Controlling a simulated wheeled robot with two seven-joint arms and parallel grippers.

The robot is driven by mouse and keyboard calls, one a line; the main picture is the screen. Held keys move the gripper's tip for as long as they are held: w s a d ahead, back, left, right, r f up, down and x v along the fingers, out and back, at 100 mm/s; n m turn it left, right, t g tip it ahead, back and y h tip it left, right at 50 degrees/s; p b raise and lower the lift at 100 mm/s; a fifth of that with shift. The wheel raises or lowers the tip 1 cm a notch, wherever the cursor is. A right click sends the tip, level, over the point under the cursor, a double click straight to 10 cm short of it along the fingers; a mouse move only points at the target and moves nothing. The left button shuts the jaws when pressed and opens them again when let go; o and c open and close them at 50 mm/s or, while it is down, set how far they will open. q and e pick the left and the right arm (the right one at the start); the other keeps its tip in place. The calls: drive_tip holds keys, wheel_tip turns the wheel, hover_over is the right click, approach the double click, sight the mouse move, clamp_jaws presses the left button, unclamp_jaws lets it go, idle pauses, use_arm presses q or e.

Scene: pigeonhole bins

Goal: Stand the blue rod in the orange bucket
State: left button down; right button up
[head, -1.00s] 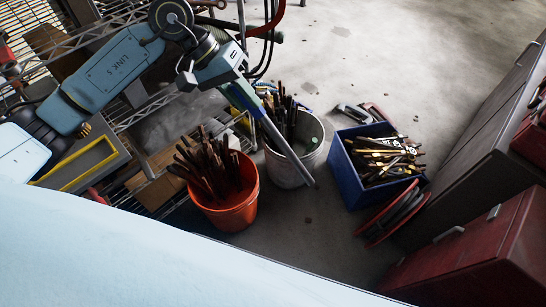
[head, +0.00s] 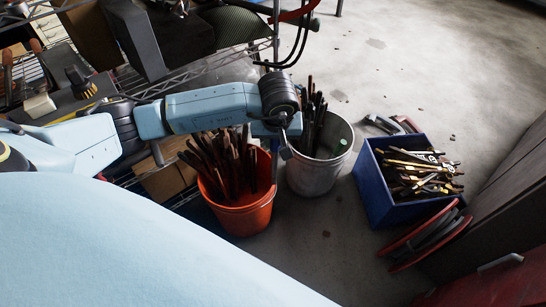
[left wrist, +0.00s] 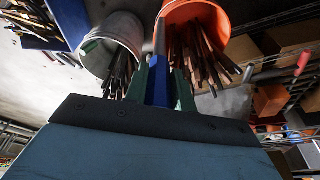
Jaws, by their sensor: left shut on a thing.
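The blue rod (left wrist: 157,88) is gripped between the green fingers of my left gripper (left wrist: 160,72) in the left wrist view. Its grey length points away from the gripper and overlaps the near-left rim of the orange bucket (left wrist: 222,17). In the head view the orange bucket (head: 244,217) stands on the floor, holding several dark brown sticks. My left wrist is over the bucket's right side there and hides the fingers. My right gripper is out of view.
A white-grey bucket (head: 318,178) with dark sticks stands just right of the orange bucket. A blue bin (head: 377,187) of brushes or tools is further right. Wire shelving (head: 215,68) lies behind and left. Grey clamps and red-rimmed reels lie near the blue bin. Floor at upper right is clear.

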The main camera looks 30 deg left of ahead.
sight(273, 151)
use_arm(q)
drive_tip(key=f, duration=0.1)
drive_tip(key=f+y+b, duration=0.1)
drive_tip(key=a+f, duration=0.1)
drive_tip(key=shift+w+f+n, duration=0.2)
drive_tip(key=shift+w+n, duration=0.1)
drive_tip(key=shift+n, duration=0.1)
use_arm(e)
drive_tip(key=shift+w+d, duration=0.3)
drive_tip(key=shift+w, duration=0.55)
